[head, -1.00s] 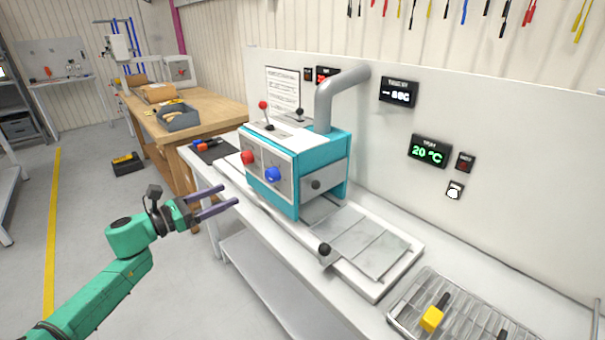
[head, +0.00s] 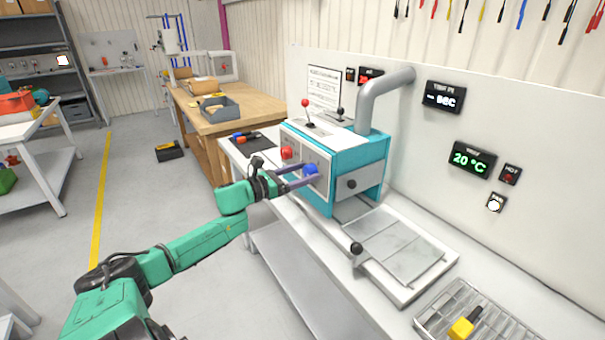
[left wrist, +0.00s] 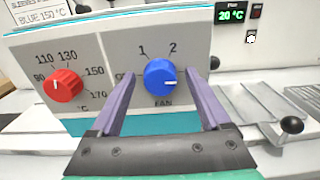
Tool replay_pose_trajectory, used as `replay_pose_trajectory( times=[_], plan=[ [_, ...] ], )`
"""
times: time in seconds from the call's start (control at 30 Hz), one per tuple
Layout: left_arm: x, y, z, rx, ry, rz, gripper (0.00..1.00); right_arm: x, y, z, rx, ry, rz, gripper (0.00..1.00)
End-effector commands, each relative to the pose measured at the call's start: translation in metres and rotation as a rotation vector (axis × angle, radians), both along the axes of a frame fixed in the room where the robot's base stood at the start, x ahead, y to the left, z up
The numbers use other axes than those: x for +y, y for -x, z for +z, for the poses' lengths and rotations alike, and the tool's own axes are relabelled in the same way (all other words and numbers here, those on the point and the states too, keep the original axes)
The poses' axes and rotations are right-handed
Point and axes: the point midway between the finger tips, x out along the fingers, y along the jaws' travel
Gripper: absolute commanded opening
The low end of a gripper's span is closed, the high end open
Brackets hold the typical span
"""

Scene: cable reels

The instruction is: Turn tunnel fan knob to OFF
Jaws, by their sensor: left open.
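The teal and white tunnel machine (head: 333,160) stands on the bench with its control panel facing me. The blue fan knob (left wrist: 160,77) is on that panel, under the marks 1 and 2 and above the word FAN. Its white pointer line points right. A mark at its left is partly hidden by a finger. The knob also shows in the head view (head: 310,169). My left gripper (left wrist: 158,84) is open, with one purple finger on each side of the blue knob. I cannot tell whether they touch it. My right gripper is not in view.
A red temperature knob (left wrist: 62,85) sits left of the fan knob, close to the left finger. A black-knobbed handle (head: 356,248) and a sliding tray (head: 400,262) stick out at the right. A wire rack (head: 480,315) with a yellow-handled tool lies further right.

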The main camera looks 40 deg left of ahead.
Motion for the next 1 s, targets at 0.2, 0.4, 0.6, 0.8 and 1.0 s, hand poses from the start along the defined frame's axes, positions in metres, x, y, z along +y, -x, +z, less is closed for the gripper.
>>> replay_pose_trajectory(
  times=[0.2,0.4,0.6,0.8,1.0],
  plan=[
    [0.0001,0.0003,-0.0003,0.0,0.001,0.0,0.46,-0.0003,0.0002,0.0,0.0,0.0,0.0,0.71],
    [-0.0001,0.0004,-0.0004,0.001,0.002,0.0,0.0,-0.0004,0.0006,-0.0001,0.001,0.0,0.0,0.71],
    [-0.0001,0.0004,-0.0006,0.006,0.019,-0.001,0.0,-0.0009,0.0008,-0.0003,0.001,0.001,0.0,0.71],
    [0.0007,0.0004,-0.0009,0.027,0.091,0.001,0.0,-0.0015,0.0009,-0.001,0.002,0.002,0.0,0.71],
    [0.0017,0.0002,-0.0008,0.068,0.224,0.002,0.0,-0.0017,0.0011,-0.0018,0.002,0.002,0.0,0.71]
  ],
)
